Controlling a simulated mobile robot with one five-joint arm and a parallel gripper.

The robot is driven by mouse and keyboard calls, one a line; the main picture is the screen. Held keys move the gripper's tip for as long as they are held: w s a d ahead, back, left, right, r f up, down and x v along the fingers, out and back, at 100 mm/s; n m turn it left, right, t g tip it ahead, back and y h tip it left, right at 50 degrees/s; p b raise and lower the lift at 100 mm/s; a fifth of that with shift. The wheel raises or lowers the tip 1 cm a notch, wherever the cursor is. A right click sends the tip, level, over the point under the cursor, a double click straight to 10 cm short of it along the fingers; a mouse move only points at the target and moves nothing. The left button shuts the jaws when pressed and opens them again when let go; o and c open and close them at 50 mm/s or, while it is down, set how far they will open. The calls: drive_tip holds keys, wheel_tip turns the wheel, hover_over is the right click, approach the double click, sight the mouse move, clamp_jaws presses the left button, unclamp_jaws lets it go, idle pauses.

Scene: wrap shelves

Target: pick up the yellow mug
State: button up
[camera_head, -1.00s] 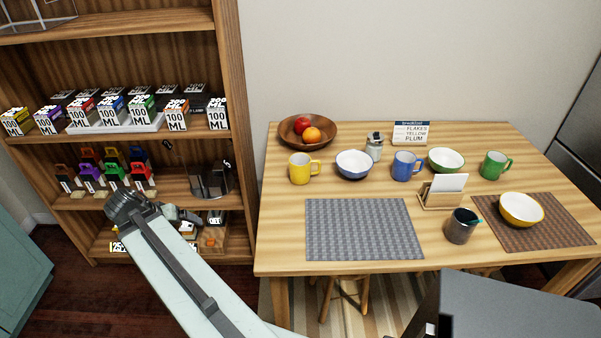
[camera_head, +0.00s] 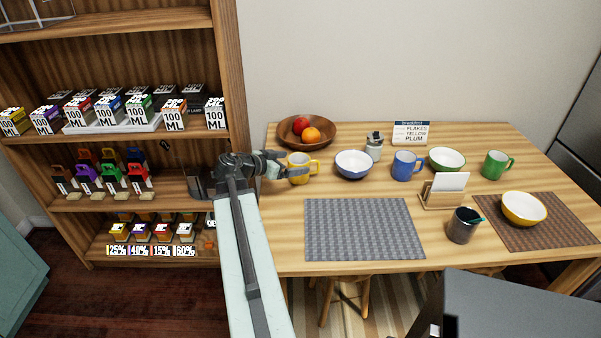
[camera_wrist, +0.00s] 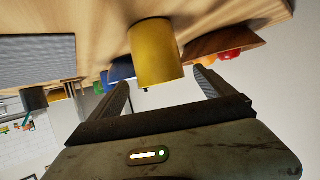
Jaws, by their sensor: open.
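The yellow mug (camera_head: 299,169) stands upright at the left side of the table, its handle pointing right in the head view. My gripper (camera_head: 276,164) is at its left side, with the fingers pointing toward it and partly in front of its left edge. In the wrist view, the yellow mug (camera_wrist: 156,53) appears upside down, ahead of and between the two spread fingers of my gripper (camera_wrist: 163,88). The fingers are open and nothing is held. Whether a fingertip touches the mug cannot be told.
A wooden fruit bowl (camera_head: 322,143) stands just behind the mug. A blue-white bowl (camera_head: 353,165) and a blue mug (camera_head: 406,167) stand to its right. A grey placemat (camera_head: 364,229) lies in front. The shelf unit (camera_head: 233,100) rises close on the left.

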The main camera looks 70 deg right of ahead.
sight(306, 161)
drive_tip(key=b+x, duration=0.1)
drive_tip(key=x, duration=0.3)
drive_tip(key=shift+d+f+b, duration=0.2)
drive_tip(key=shift+f+b, duration=0.1)
drive_tip(key=c, duration=1.8)
drive_tip(key=shift+o, duration=0.2)
drive_tip(key=shift+r, duration=0.15)
